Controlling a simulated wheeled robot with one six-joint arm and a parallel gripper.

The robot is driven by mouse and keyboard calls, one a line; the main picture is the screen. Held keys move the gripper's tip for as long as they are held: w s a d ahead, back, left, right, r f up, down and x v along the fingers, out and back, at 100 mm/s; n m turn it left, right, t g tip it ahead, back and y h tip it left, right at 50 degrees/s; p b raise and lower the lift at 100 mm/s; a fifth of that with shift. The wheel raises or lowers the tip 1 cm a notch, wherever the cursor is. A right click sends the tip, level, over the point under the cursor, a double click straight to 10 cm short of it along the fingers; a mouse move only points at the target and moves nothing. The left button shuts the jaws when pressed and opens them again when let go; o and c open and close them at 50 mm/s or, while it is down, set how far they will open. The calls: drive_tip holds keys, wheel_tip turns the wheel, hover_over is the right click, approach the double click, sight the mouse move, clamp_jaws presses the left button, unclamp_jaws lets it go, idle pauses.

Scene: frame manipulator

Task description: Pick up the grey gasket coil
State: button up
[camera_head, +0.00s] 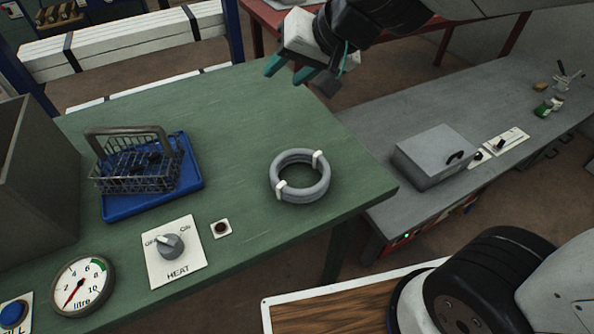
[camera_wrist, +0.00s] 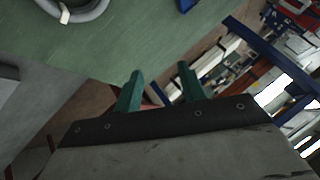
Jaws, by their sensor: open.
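The grey gasket coil (camera_head: 322,183) lies flat on the green bench (camera_head: 240,115), near its right end. It is a stack of grey rings held by two white clips. In the wrist view part of the coil (camera_wrist: 92,13) shows at the top left, cut off by the frame edge. My gripper (camera_head: 290,69) is above the far edge of the bench, behind the coil and apart from it. Its two green fingers are open with nothing between them, and they also show in the wrist view (camera_wrist: 161,80).
A blue tray (camera_head: 190,183) with a wire basket (camera_head: 120,178) stands left on the bench. A heat knob panel (camera_head: 160,270) and a gauge (camera_head: 80,287) are at the front. A grey box (camera_head: 430,155) sits on the lower grey bench at right. The bench around the coil is clear.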

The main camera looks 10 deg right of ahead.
drive_tip(key=w+a+f+m+t, duration=0.2)
drive_tip(key=w+a+m+t, duration=0.1)
drive_tip(key=w+a, duration=0.45)
drive_tip(key=m+g+h, duration=0.2)
drive_tip(key=m+h, duration=0.5)
drive_tip(key=h, duration=0.8)
approach(281, 157)
drive_tip(key=shift+w+d+f, duration=0.15)
drive_tip(key=shift+w+f, duration=0.15)
drive_tip(key=shift+f, duration=0.3)
drive_tip(key=shift+d+f, duration=0.15)
drive_tip(key=shift+d, duration=0.15)
drive_tip(key=x, duration=0.7)
drive_tip(key=shift+w+d+r, duration=0.1)
drive_tip(key=shift+r, duration=0.2)
clamp_jaws()
